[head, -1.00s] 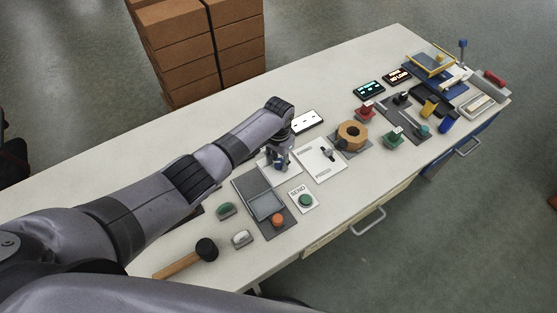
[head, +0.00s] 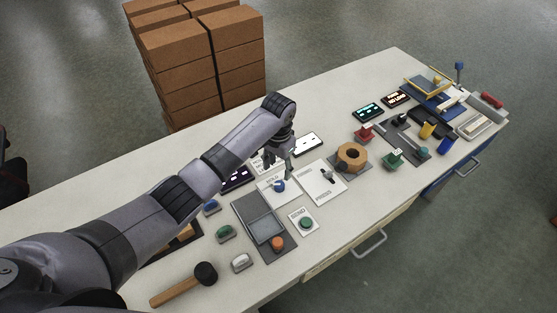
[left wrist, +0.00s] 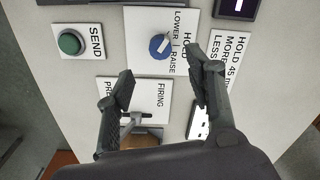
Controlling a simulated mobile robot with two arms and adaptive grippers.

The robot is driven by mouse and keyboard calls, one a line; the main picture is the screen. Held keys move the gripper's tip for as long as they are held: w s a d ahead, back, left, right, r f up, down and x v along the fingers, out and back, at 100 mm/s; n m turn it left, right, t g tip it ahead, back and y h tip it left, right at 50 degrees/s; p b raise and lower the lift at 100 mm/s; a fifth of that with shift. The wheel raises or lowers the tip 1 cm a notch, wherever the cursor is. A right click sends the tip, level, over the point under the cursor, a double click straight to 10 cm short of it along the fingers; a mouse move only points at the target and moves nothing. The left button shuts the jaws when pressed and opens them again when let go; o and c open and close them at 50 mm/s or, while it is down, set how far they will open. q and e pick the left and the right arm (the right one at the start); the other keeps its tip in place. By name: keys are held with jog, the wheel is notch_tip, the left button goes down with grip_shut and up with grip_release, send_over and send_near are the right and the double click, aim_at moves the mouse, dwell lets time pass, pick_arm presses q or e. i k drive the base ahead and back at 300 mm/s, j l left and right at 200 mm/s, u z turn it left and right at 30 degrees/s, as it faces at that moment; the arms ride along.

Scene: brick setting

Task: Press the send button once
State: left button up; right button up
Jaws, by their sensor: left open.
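The send button is a green round button (head: 305,223) on a white plate marked SEND, near the front edge of the table in the head view. In the left wrist view the green button (left wrist: 70,42) shows at the upper left, beside the word SEND. My left gripper (head: 284,172) is open and empty, above the table behind the plate with the blue knob (head: 278,186). In the left wrist view its fingers (left wrist: 160,88) are spread apart, well to the right of the send button. My right gripper is not in view.
An orange button (head: 277,243) on a dark panel sits just left of the send plate. A lever plate (head: 318,183) and a wooden hexagonal piece (head: 351,156) lie to the right. A mallet (head: 185,285) lies at the front left. Stacked brown boxes (head: 190,60) stand behind the table.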

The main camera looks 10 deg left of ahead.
aim_at(305, 223)
jog(key=k, duration=1.5)
